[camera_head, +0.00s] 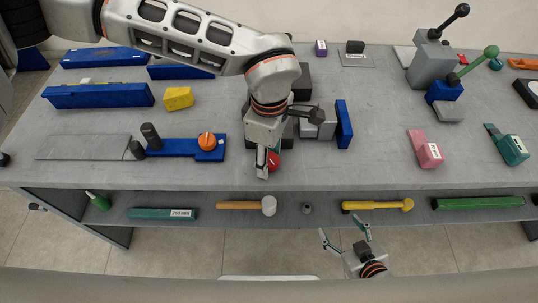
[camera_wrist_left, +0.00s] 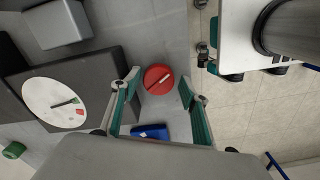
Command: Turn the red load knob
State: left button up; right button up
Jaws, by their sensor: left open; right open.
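The red load knob (camera_head: 274,160) is on the front of the bench, partly hidden by my left gripper in the head view. In the left wrist view the knob (camera_wrist_left: 158,79) is a round red disc with a pale line across it. My left gripper (camera_head: 266,172) points down at the knob. In the wrist view its two open fingers (camera_wrist_left: 156,97) stand on either side of the knob, with gaps, not visibly touching it. My right gripper (camera_head: 346,236) is open and empty, low in front of the bench.
A dark block with a white dial (camera_wrist_left: 55,103) stands beside the knob. An orange knob on a blue base (camera_head: 207,141) is to the left. A pink block (camera_head: 430,155) is to the right. The shelf below holds a mallet (camera_head: 268,206) and a yellow hammer (camera_head: 380,205).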

aim_at(269, 159)
pick_arm(q)
notch_tip(269, 159, up, 8)
jog(key=shift+f, duration=0.1)
dwell(0.4)
dwell(0.4)
